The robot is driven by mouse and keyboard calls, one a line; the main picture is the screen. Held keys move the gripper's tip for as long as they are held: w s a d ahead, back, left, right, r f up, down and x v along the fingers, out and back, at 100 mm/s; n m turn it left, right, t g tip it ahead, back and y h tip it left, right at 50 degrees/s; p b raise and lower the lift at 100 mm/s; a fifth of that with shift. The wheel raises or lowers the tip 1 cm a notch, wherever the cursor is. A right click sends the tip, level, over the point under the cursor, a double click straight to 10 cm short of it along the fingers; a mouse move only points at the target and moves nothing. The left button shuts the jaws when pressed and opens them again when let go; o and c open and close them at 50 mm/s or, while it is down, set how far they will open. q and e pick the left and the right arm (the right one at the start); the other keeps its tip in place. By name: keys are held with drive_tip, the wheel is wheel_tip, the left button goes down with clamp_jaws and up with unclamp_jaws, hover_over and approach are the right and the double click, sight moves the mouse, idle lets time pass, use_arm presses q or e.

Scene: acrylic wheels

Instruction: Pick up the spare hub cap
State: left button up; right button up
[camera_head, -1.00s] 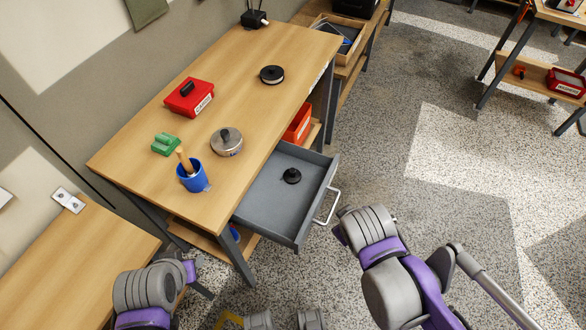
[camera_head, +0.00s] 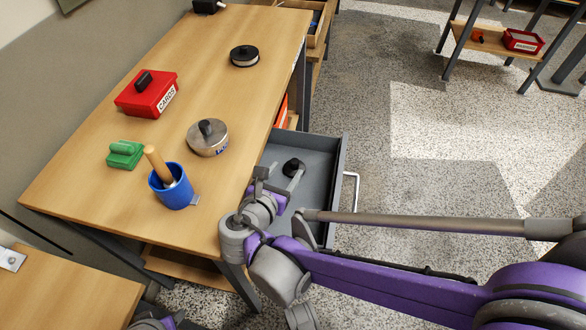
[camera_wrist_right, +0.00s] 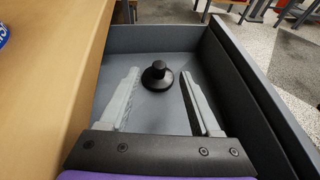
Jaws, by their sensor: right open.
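A small black hub cap with an upright knob (camera_head: 293,166) lies in the open grey drawer (camera_head: 325,158). I take it for the spare one. My right gripper (camera_head: 280,178) is over the drawer, open and empty. In the right wrist view the hub cap (camera_wrist_right: 157,76) sits between and just ahead of the open fingers (camera_wrist_right: 161,84), apparently untouched. Only a bit of my left arm shows at the bottom edge of the head view; its gripper is out of sight.
On the workbench (camera_head: 120,195) stand a silver lidded tin (camera_head: 207,138), a blue cup with a wooden handle (camera_head: 172,187), a green block (camera_head: 125,155), a red box (camera_head: 147,95) and a black-rimmed disc (camera_head: 244,56). The drawer walls surround the hub cap.

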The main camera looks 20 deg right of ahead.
sight(294, 162)
drive_tip(key=shift+w+d+f, duration=0.2)
drive_tip(key=shift+f, duration=0.55)
drive_tip(key=shift+w+d, duration=0.4)
drive_tip(key=b+x, duration=0.2)
drive_tip(key=x, duration=0.3)
drive_tip(key=shift+w+d+f, duration=0.2)
drive_tip(key=shift+w+d, duration=0.05)
clamp_jaws()
